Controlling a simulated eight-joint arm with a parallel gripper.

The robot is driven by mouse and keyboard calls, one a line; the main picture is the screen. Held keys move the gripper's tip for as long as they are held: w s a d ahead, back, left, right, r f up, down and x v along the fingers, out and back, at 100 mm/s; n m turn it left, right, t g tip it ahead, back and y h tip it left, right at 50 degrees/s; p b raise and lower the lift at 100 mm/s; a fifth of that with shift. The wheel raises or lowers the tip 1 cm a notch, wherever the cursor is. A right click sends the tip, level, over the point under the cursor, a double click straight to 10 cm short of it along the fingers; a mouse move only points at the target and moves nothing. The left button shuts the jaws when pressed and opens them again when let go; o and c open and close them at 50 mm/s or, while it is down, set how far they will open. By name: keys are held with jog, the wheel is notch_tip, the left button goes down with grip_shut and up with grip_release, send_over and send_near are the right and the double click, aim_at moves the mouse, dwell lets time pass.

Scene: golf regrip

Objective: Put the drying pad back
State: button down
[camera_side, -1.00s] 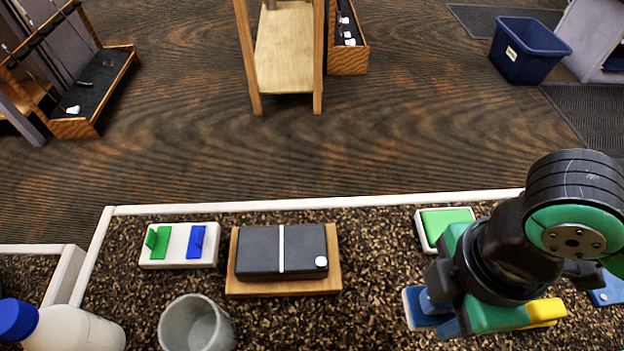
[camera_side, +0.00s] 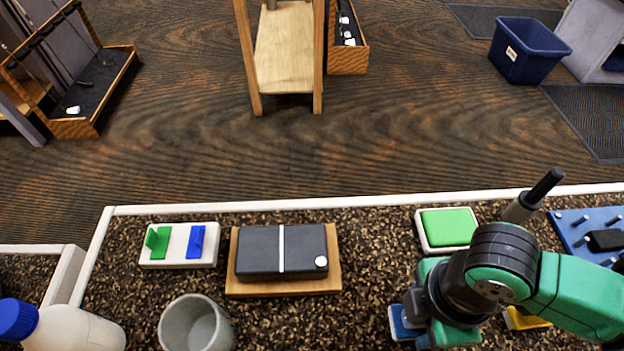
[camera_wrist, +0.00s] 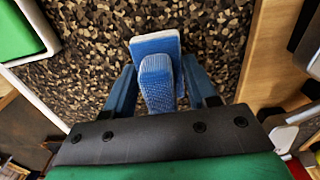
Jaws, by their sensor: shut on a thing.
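A blue pad with a pale edge and a raised textured handle, which I take for the drying pad (camera_wrist: 155,44), is in front of me in the wrist view. My gripper (camera_wrist: 159,76) is shut on its handle, with one blue finger on each side. In the side view the pad's blue corner (camera_side: 399,324) shows at the left of my gripper (camera_side: 428,332); my arm hides the rest. I cannot tell whether the pad touches the bench. A green pad in a white tray (camera_side: 447,229) lies behind my gripper.
A yellow piece (camera_side: 524,319) is partly hidden by my arm. A dark shaft (camera_side: 536,194) and a blue pegboard (camera_side: 590,232) are at the right. A dark case (camera_side: 270,253) lies on a wooden board at the left, near a grey cup (camera_side: 195,325). Speckled bench is bare between.

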jog(key=shift+f, duration=0.15)
jog(key=shift+c, duration=1.3)
grip_release()
notch_tip(320, 180, up, 12)
jog(key=shift+f, duration=0.1)
jog(key=shift+w+d+r, duration=0.15)
jog(key=shift+w+r, duration=0.05)
jog(key=w+d+m+t, duration=0.3)
jog(key=w+d+m, duration=0.3)
jog(key=d+m, duration=0.3)
jog(key=w+d+r+m+t, duration=0.1)
jog(key=w+d+m+t, duration=0.3)
jog(key=d+m, duration=0.5)
jog(key=w+d, duration=0.1)
jog(key=d, duration=0.1)
jog(key=shift+w+d, duration=0.35)
jog(key=shift+w, duration=0.05)
jog(key=shift+r, duration=0.1)
